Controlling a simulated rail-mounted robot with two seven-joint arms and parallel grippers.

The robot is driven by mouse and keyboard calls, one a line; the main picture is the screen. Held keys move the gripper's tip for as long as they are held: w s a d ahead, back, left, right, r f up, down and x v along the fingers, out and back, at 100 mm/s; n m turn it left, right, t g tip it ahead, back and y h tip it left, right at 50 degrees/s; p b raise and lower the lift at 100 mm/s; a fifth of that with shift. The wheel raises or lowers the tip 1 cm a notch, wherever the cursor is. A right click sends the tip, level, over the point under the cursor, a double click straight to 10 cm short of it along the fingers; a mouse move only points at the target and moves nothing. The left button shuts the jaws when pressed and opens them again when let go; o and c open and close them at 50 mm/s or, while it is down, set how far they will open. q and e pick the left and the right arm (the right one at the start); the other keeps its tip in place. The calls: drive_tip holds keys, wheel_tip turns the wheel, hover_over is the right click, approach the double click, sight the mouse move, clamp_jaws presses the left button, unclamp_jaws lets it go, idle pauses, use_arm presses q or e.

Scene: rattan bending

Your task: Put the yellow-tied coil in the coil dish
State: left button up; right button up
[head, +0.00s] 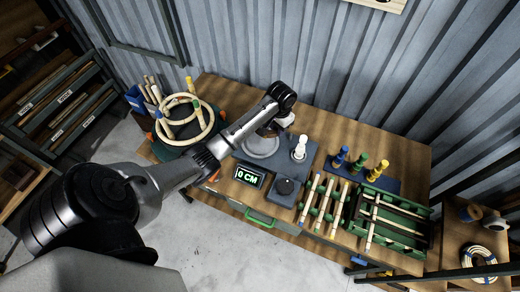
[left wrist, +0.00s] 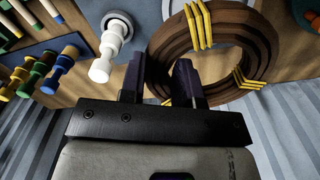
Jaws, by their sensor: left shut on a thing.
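The yellow-tied coil (left wrist: 225,92) is a dark brown ring with several bright yellow ties, large in the left wrist view. My left gripper (left wrist: 160,72) is shut on its near left rim, one finger on each side. In the head view my left gripper (head: 277,127) is over the back of the grey bench fixture; the coil is mostly hidden or dark there. A round light-grey dish (head: 262,149) sits just below the gripper in the picture; I cannot tell whether it is the coil dish or whether the coil touches it. My right gripper is not in view.
A white peg (head: 299,148) stands right of the dish, before blue, green and yellow pegs (head: 361,164). A display (head: 249,176) reads 0 CM. Green racks (head: 412,212) hold sticks at right. Pale rattan hoops (head: 206,130) stand at left. Corrugated wall (head: 300,50) closes the back.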

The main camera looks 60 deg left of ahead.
use_arm(q)
drive_tip(key=s+a+f+b, duration=0.1)
drive_tip(key=a+f+b, duration=0.1)
drive_tip(key=a+f, duration=0.3)
hover_over(267, 149)
wheel_tip(267, 149, down, 7)
drive_tip(key=shift+d+r+b, duration=0.1)
drive_tip(key=shift+b, duration=0.2)
drive_tip(key=shift+f+b, duration=0.4)
drive_tip(key=shift+f, duration=1.8)
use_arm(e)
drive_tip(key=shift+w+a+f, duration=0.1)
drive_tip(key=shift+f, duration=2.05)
use_arm(q)
drive_tip(key=shift+f, duration=0.15)
drive_tip(key=o, duration=0.9)
